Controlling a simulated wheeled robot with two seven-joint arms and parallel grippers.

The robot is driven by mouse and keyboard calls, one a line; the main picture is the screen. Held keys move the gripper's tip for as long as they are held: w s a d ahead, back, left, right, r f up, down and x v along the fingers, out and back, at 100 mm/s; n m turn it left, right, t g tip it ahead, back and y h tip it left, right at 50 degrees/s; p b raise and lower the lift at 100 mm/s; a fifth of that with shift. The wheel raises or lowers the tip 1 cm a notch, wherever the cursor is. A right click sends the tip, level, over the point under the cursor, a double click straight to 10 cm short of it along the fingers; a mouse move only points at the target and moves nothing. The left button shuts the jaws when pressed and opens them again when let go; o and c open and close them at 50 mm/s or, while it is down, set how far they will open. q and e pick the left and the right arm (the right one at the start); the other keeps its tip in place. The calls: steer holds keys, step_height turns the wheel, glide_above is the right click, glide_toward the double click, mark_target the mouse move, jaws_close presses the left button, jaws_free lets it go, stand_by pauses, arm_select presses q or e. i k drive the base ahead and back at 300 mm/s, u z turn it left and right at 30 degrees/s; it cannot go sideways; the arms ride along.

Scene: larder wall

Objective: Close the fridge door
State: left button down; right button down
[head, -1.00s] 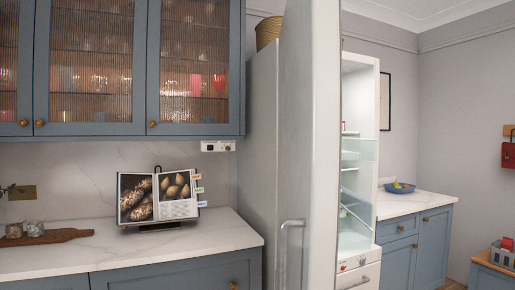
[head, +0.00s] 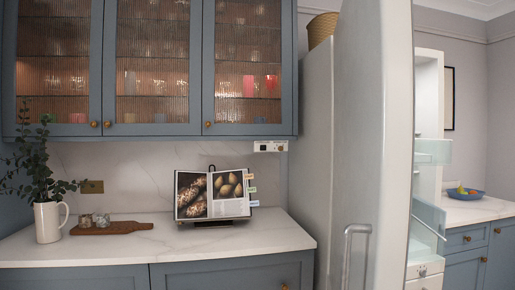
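The fridge door (head: 374,130) stands open, swung out toward me, and its outer face fills the right middle of the head view. Its bar handle (head: 352,250) is low on that face. To the right of the door's edge, part of the fridge interior shows, with clear shelves and bins (head: 430,215) and a white front panel (head: 425,275) at the bottom. The door hides the rest of the interior. Neither of my grippers is in the head view.
A marble counter (head: 130,245) on the left holds a white jug with leaves (head: 48,220), a wooden board (head: 112,229) and a cookbook on a stand (head: 213,195). Glass-fronted cabinets (head: 155,70) hang above. Another counter (head: 470,212) with a blue bowl (head: 465,193) is at the right.

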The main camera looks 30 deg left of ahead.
mark_target(374, 157)
steer(key=u, duration=0.45)
steer(key=i, duration=1)
steer(key=z, duration=0.45)
steer(key=k, duration=0.55)
steer(key=z, duration=0.3)
